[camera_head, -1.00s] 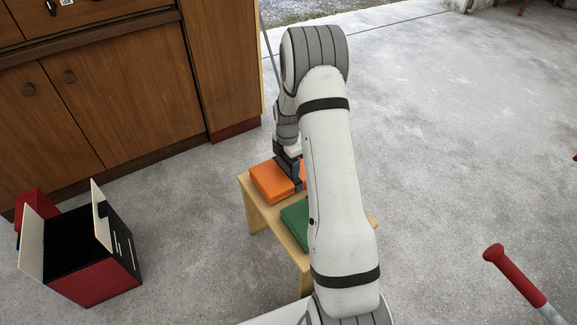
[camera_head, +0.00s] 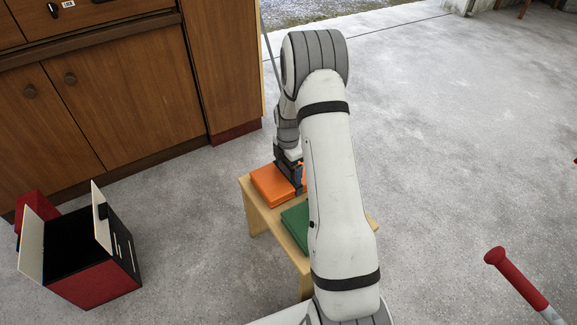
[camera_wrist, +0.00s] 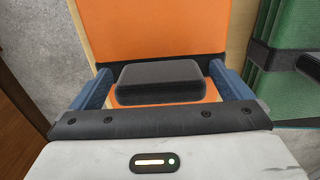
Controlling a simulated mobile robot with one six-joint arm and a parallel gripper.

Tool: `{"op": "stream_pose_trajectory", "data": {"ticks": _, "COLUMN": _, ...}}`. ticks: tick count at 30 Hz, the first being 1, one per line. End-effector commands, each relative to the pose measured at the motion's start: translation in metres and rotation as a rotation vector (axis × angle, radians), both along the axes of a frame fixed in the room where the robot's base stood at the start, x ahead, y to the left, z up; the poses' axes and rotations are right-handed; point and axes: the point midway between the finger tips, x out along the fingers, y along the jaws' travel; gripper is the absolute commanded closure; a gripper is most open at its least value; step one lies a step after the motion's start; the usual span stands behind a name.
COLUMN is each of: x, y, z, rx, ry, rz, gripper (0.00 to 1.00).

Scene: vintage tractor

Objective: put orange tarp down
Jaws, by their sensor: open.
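The orange tarp (camera_head: 271,185) is a flat folded block lying on a small wooden bench (camera_head: 254,215). It fills the upper middle of the wrist view (camera_wrist: 155,30). My gripper (camera_head: 291,185) is low over the bench, at the right part of the tarp. In the wrist view its blue-grey fingers are wide apart, one on each side of the orange surface, and my gripper (camera_wrist: 160,70) is open. A dark block between the fingers hides part of the tarp. Whether the fingers touch the tarp cannot be told.
A green folded item (camera_head: 296,222) lies on the same bench, partly behind my arm; the wrist view shows a dark strap on it. An open red and black box (camera_head: 98,283) stands at the left, near wooden cabinets (camera_head: 120,90).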

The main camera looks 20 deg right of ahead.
Motion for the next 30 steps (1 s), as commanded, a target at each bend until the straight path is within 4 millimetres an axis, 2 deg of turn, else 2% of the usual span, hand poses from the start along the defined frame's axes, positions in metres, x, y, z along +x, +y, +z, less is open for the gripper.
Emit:
{"op": "stream_pose_trajectory", "data": {"ticks": 15, "x": 0.000, "y": -0.001, "z": 0.100, "rx": -0.001, "ry": -0.002, "rz": -0.001, "gripper": 0.01}}
{"op": "stream_pose_trajectory", "data": {"ticks": 23, "x": -0.002, "y": 0.001, "z": 0.124, "rx": 0.000, "ry": -0.003, "rz": -0.017, "gripper": 0.01}}
{"op": "stream_pose_trajectory", "data": {"ticks": 26, "x": -0.011, "y": 0.009, "z": 0.141, "rx": -0.001, "ry": -0.009, "rz": -0.093, "gripper": 0.01}}
{"op": "stream_pose_trajectory", "data": {"ticks": 30, "x": -0.041, "y": 0.029, "z": 0.181, "rx": -0.001, "ry": -0.026, "rz": -0.309, "gripper": 0.01}}
